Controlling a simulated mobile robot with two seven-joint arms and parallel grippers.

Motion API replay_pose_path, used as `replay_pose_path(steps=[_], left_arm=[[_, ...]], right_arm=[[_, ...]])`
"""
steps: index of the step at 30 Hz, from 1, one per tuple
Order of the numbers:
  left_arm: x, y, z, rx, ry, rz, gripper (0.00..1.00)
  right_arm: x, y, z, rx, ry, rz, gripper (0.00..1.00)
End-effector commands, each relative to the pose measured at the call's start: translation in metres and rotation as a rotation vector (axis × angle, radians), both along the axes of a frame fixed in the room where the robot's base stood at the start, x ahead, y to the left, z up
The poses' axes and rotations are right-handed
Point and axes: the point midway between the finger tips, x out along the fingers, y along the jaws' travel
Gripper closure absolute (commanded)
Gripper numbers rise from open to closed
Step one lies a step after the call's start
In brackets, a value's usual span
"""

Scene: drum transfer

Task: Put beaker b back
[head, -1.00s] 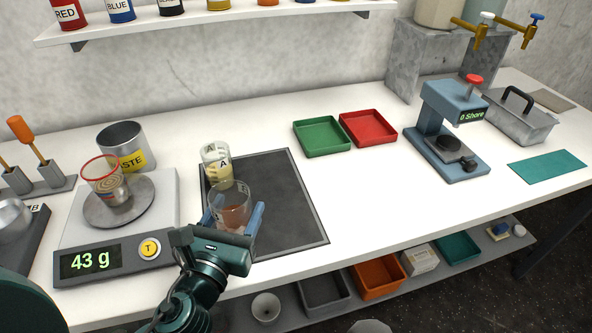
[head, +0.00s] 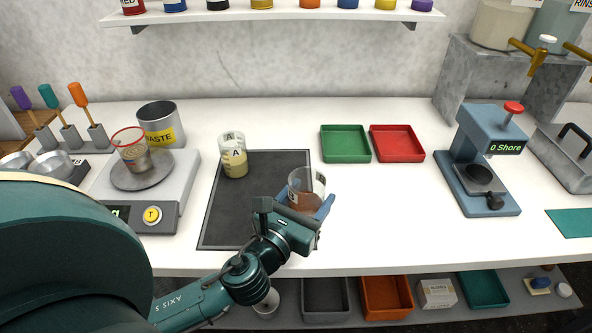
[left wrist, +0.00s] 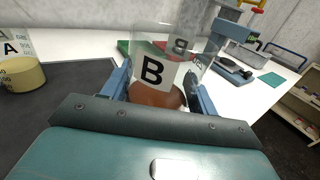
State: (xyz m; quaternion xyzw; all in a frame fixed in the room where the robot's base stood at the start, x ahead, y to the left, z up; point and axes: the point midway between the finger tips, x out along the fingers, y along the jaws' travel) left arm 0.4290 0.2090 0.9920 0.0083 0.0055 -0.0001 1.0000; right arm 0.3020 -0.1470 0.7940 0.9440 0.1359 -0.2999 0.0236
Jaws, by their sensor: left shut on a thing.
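Beaker B (head: 306,188) is clear glass with a reddish-brown content low in it. Its letter B label shows in the left wrist view (left wrist: 158,70). My left gripper (head: 310,207) is shut around the beaker, one blue finger on each side, at the right front edge of the dark mat (head: 225,220). Whether the beaker's base touches the surface cannot be told. Beaker A (head: 233,156), with yellowish content, stands on the mat's back left part. My right gripper is not in view.
A scale (head: 178,195) with a red-rimmed beaker (head: 131,150) stands left, a waste can (head: 160,122) behind it. Green (head: 345,143) and red (head: 397,143) trays lie at the back. A blue press (head: 485,160) stands right. The white table between mat and press is clear.

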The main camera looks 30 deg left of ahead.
Motion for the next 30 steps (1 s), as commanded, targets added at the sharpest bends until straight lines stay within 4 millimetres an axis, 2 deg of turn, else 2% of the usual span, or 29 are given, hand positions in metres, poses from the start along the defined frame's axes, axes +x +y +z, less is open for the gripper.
replay_pose_path(steps=[1, 5, 9, 15, 19, 21, 23, 27, 30], left_arm=[[0.015, 0.009, 0.001, 0.012, -0.005, 0.005, 0.7], [0.054, 0.036, 0.002, 0.022, 0.002, 0.027, 0.7], [0.098, 0.074, 0.013, 0.021, 0.001, 0.07, 0.7], [0.138, 0.12, 0.034, 0.001, -0.003, 0.13, 0.7], [0.15, 0.136, 0.043, -0.009, -0.008, 0.151, 0.7], [0.153, 0.14, 0.041, -0.014, -0.006, 0.158, 0.7], [0.154, 0.141, 0.033, -0.017, -0.006, 0.159, 0.7], [0.153, 0.142, 0.005, -0.018, -0.003, 0.162, 0.7], [0.154, 0.141, -0.009, -0.019, -0.004, 0.16, 0.7]], right_arm=[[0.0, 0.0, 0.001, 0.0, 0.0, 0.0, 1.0], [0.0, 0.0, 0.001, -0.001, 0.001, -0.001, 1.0], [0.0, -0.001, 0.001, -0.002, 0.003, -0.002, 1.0], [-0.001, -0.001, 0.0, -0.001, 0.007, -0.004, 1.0], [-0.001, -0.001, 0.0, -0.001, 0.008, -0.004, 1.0], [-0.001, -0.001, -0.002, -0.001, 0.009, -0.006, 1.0], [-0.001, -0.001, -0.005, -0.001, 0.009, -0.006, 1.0], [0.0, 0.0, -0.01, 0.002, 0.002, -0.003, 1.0], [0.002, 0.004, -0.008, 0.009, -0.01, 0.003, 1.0]])
